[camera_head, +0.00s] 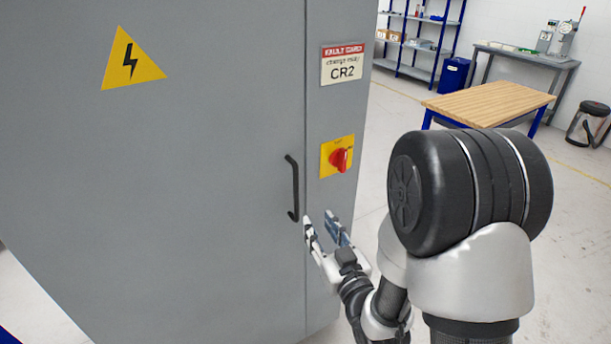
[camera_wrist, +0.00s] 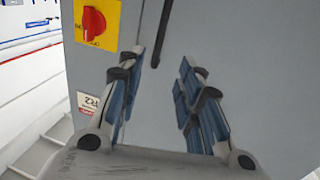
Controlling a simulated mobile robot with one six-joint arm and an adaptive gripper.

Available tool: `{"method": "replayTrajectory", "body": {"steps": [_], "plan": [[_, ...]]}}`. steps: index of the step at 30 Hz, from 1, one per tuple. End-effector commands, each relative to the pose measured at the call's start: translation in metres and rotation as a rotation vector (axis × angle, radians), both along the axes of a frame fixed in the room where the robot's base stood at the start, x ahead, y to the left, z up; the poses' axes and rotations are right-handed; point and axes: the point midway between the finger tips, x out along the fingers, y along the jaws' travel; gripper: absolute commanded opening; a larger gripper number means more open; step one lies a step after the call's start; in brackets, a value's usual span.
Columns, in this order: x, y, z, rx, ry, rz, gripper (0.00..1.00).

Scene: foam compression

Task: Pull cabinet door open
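The grey cabinet door (camera_head: 180,190) fills the left of the head view and looks shut, with a straight seam along its right edge. Its black bar handle (camera_head: 295,188) stands upright near that seam. In the wrist view the handle (camera_wrist: 161,36) shows at the top, beyond the fingertips and in line with the gap between them. My gripper (camera_head: 318,217) is just to the right of the handle's lower end. In the wrist view my gripper (camera_wrist: 162,58) has its blue-padded fingers apart with nothing between them.
A red rotary switch (camera_head: 341,159) on a yellow plate sits on the frame right of the handle and also shows in the wrist view (camera_wrist: 93,24). A wooden-topped table (camera_head: 490,102) stands behind at the right. Open floor lies between the table and cabinet.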

Motion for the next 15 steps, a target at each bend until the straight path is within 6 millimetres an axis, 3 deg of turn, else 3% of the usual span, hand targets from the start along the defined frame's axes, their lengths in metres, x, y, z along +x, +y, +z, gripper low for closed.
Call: {"method": "replayTrajectory", "body": {"steps": [5,15], "plan": [[0.016,0.008,0.001,0.002,-0.007,0.003,0.33],[0.083,0.036,0.001,0.002,-0.007,0.002,0.33]]}}
